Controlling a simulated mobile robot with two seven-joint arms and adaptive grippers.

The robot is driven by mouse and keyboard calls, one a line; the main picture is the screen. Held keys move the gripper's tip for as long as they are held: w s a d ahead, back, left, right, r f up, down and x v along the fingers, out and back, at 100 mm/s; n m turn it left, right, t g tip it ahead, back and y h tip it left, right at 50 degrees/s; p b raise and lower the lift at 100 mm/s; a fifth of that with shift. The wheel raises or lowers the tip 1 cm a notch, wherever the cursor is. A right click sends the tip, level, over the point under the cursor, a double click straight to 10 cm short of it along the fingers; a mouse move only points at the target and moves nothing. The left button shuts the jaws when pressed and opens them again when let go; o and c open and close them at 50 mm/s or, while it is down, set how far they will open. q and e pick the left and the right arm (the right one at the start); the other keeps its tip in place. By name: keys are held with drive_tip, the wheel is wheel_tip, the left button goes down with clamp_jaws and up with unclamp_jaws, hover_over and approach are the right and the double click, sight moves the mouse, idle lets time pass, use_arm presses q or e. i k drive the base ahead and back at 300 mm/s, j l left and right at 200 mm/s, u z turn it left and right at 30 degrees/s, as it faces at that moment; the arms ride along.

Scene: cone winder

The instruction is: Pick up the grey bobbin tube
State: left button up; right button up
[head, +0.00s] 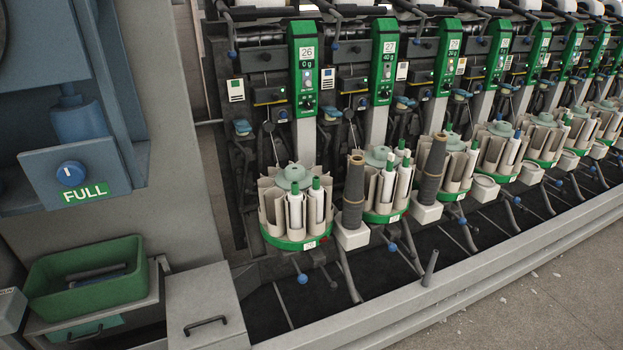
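A small plain grey tube (430,268) rests tilted at the front metal rail of the winder, near the middle right. It looks like a bare bobbin tube. Two taller dark grey tubes, one in front of unit 27 (353,195) and one further right (432,170), stand upright on white blocks. Grey tube-like pieces (95,272) lie in the green bin at the lower left. I cannot tell for sure which is the task's grey bobbin tube. Neither of my grippers is in view.
The green bin (45,300) sits beside a grey box with a handle (205,305). Round magazines (290,240) with green rims and white bobbins line the winder. Blue-knobbed levers (302,279) stick out below them. The long rail (400,315) borders open floor (540,300).

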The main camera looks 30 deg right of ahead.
sight(426, 282)
drive_tip(key=z, duration=1.75)
drive_tip(key=i+l+u, duration=0.15)
drive_tip(key=u, duration=0.6)
drive_tip(key=i+l+u, duration=0.2)
drive_tip(key=l, duration=0.2)
drive_tip(key=i+l+u, duration=0.15)
drive_tip(key=l, duration=0.3)
drive_tip(key=i+l+u, duration=0.2)
drive_tip(key=l, duration=0.25)
drive_tip(key=l+u, duration=0.15)
drive_tip(key=l, duration=0.35)
drive_tip(key=l+u, duration=0.2)
drive_tip(key=l, duration=0.3)
drive_tip(key=i, duration=0.05)
